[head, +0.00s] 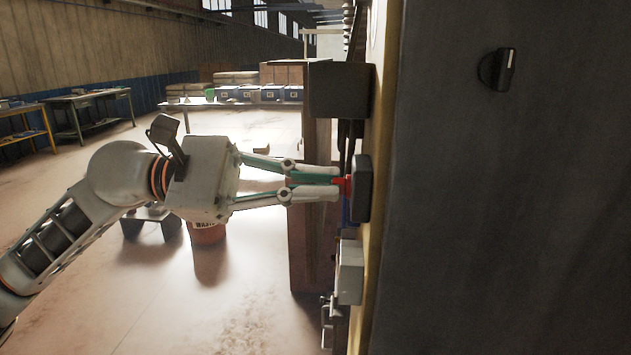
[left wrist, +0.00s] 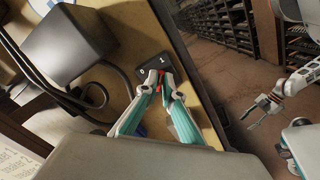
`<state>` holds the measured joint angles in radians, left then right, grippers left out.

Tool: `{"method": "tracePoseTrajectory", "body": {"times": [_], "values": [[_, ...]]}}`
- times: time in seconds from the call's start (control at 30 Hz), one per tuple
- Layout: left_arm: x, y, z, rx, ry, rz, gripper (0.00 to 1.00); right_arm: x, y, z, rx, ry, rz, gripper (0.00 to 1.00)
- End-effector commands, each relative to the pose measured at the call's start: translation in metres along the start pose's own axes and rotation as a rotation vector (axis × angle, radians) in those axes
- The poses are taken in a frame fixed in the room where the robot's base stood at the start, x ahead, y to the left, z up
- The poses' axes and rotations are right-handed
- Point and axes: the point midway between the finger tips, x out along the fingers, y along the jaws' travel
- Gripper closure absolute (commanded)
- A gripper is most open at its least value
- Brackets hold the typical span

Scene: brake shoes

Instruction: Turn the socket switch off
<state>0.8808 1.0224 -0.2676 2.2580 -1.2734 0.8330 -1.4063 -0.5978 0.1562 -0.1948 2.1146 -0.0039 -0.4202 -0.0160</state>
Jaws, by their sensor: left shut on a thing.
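The socket switch is a dark box (head: 362,188) with a red knob (head: 345,184), mounted on the side of the yellow-edged panel. In the left wrist view its dark face (left wrist: 153,66) shows the white marks 0 and 1, and the red knob shows between my fingertips. My left gripper (head: 338,186) is level with the knob and shut on it; its fingertips also show in the left wrist view (left wrist: 160,85). The fingers partly hide the knob, so its exact angle is hard to tell. My right gripper (left wrist: 255,112) is open and empty, away from the switch.
A larger dark box (head: 340,90) with black cables sits above the switch. A light grey box (head: 349,272) is below it. The big dark panel (head: 510,200) fills the right. An orange-brown bin (head: 207,233) stands on the floor behind my left arm.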

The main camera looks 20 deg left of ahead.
Motion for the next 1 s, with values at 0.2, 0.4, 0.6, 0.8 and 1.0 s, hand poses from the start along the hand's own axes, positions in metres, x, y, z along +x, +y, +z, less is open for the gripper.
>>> {"method": "tracePoseTrajectory", "body": {"times": [0.2,0.4,0.6,0.8,1.0], "values": [[0.000,0.002,0.002,-0.116,0.000,0.000,1.00,0.001,0.004,-0.008,-0.001,0.010,0.007,0.60],[0.000,0.003,0.003,-0.289,0.000,0.001,1.00,-0.002,0.004,-0.007,0.011,0.001,0.013,0.60],[0.000,0.004,0.003,-0.478,0.001,0.000,1.00,-0.009,0.000,-0.003,0.024,-0.015,0.008,0.60],[-0.001,0.006,0.003,-0.669,0.000,0.002,1.00,-0.012,0.003,-0.017,0.032,0.006,0.008,0.60],[0.000,0.007,0.002,-0.860,0.000,0.000,1.00,-0.017,0.004,-0.031,0.039,0.020,0.004,0.60]]}}
